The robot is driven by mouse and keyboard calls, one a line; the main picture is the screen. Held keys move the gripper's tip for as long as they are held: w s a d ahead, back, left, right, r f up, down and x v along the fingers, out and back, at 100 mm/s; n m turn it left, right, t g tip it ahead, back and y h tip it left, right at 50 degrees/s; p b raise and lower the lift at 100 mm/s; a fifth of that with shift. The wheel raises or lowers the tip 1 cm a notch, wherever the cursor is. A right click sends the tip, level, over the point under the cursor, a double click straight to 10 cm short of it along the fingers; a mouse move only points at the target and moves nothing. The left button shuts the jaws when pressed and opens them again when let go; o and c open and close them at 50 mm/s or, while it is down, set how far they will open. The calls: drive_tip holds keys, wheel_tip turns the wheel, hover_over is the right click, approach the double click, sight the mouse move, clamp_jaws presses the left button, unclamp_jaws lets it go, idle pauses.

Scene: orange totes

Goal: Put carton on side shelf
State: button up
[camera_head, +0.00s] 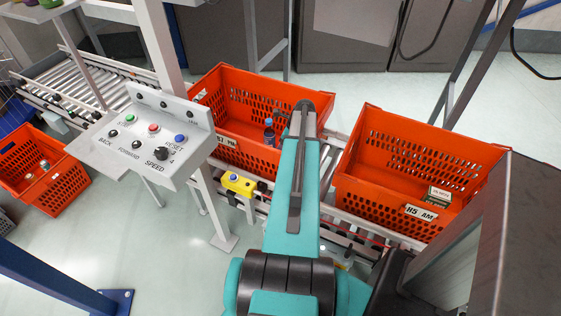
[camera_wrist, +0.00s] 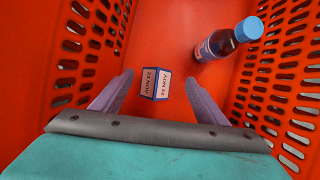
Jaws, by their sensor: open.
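The carton (camera_wrist: 155,84) is a small box with blue edges and white "22 NOV" labels. In the wrist view it lies on the red-orange floor of a tote, with two labelled faces showing. My gripper (camera_wrist: 158,79) is open, its two pale fingers on either side of the carton in the picture, with visible gaps. I cannot tell how far above it they are. In the head view my arm reaches into the middle orange tote (camera_head: 225,85) and hides the carton and my fingers. I cannot identify the side shelf for certain.
A dark bottle with a blue cap (camera_wrist: 228,40) stands beside the carton near the tote wall. The right tote (camera_head: 390,150) holds a small labelled box (camera_head: 437,197). A control panel (camera_head: 150,135) and a yellow button box (camera_head: 238,184) stand left of my arm.

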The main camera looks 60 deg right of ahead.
drive_tip(key=shift+w+f, duration=0.1)
drive_tip(key=shift+f, duration=0.1)
idle(0.3)
drive_tip(key=shift+s+a+p+x, duration=0.1)
drive_tip(key=shift+p+x, duration=0.3)
drive_tip(key=shift+x, duration=0.9)
drive_tip(key=shift+s+a+p+x, duration=0.15)
drive_tip(key=shift+p+x, duration=0.25)
drive_tip(key=shift+x, duration=0.9)
drive_tip(key=shift+c, duration=0.4)
clamp_jaws()
